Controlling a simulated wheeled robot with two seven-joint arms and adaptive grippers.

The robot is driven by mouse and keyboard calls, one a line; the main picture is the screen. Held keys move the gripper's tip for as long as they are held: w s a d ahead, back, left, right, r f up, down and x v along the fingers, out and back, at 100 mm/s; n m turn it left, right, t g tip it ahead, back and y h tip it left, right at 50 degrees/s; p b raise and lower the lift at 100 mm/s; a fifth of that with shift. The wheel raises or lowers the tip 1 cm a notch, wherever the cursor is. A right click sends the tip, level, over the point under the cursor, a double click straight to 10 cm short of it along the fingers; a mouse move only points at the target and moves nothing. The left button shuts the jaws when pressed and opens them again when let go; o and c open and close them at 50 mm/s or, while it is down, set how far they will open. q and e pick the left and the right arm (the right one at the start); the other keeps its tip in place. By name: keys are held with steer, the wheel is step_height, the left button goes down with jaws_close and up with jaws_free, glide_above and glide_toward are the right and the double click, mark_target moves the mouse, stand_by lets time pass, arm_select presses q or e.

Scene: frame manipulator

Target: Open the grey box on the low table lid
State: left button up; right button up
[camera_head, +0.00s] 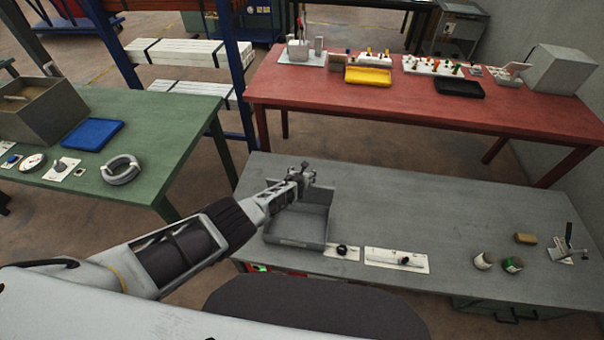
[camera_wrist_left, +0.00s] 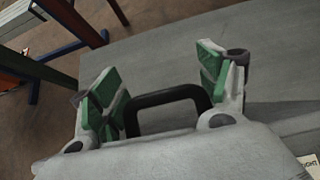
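The grey box (camera_head: 300,241) stands at the left end of the low grey table (camera_head: 430,215). Its top looks open, with the dark inside showing; a raised grey panel seems to stand at its back, partly hidden by my left arm. My left gripper (camera_head: 303,174) is at the box's back edge. In the left wrist view, the gripper (camera_wrist_left: 165,85) has its green-padded fingers wide apart. A black handle (camera_wrist_left: 168,97) shows between them, apart from both pads. Contact with the gripper's body cannot be told. My right gripper is not in view.
White cards with small parts (camera_head: 397,261) lie right of the box. Two small cans (camera_head: 484,261), a brown block (camera_head: 525,238) and a small metal fixture (camera_head: 567,247) stand at the table's right. A green table (camera_head: 165,135) and red table (camera_head: 420,105) are beyond. The grey table's middle is clear.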

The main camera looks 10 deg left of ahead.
arm_select(q)
steer(key=o, duration=0.3)
steer(key=shift+s+f, duration=0.1)
steer(key=shift+f, duration=0.25)
steer(key=shift+o, duration=0.2)
steer(key=shift+r, duration=0.15)
steer(key=shift+s+d, duration=0.2)
steer(key=shift+d, duration=0.15)
steer(key=shift+s+a+r, duration=0.1)
steer(key=shift+a+r, duration=0.05)
steer(key=shift+a+r, duration=0.1)
steer(key=shift+a, duration=0.2)
steer(key=s, duration=1.2)
stand_by(0.8)
steer(key=shift+s+a, duration=0.1)
stand_by(0.5)
